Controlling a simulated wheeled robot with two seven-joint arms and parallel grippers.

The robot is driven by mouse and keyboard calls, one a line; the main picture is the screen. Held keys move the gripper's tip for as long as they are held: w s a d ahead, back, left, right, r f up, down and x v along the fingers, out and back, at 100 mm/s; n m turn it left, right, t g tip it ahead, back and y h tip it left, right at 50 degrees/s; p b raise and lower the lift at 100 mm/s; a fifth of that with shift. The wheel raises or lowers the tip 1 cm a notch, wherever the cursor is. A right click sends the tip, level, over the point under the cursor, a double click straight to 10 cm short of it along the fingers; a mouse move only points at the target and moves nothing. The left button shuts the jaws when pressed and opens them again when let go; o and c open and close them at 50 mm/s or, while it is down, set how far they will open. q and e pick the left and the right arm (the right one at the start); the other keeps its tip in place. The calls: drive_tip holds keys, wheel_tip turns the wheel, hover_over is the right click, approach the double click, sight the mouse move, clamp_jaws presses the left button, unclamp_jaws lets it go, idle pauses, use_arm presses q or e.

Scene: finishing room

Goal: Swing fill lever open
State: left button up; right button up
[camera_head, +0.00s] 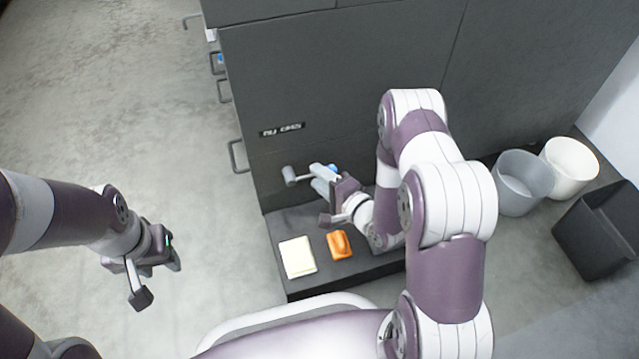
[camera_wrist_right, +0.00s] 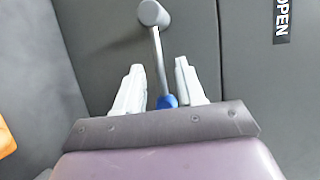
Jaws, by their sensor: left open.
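The fill lever is a thin metal rod with a grey cylindrical knob (camera_head: 290,174) at one end and a blue hub at the cabinet face. The right wrist view shows its knob (camera_wrist_right: 153,14), rod (camera_wrist_right: 160,62) and blue hub (camera_wrist_right: 167,101). My right gripper (camera_head: 318,177) is at the lever. In the wrist view its two pale fingers (camera_wrist_right: 160,78) stand apart on either side of the rod, with a gap on each side. The hub is partly hidden by the gripper. My left gripper (camera_head: 157,283) is open and empty over the floor at left, away from the lever.
A dark cabinet (camera_head: 340,80) carries a label (camera_head: 282,130); it reads OPEN in the wrist view (camera_wrist_right: 283,15). A dark ledge (camera_head: 300,220) below holds a cream block (camera_head: 298,257) and an orange object (camera_head: 339,245). Several bins (camera_head: 524,182) stand right. Floor at left is clear.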

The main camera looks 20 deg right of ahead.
drive_tip(key=shift+w+a, duration=0.15)
drive_tip(key=shift+w, duration=0.15)
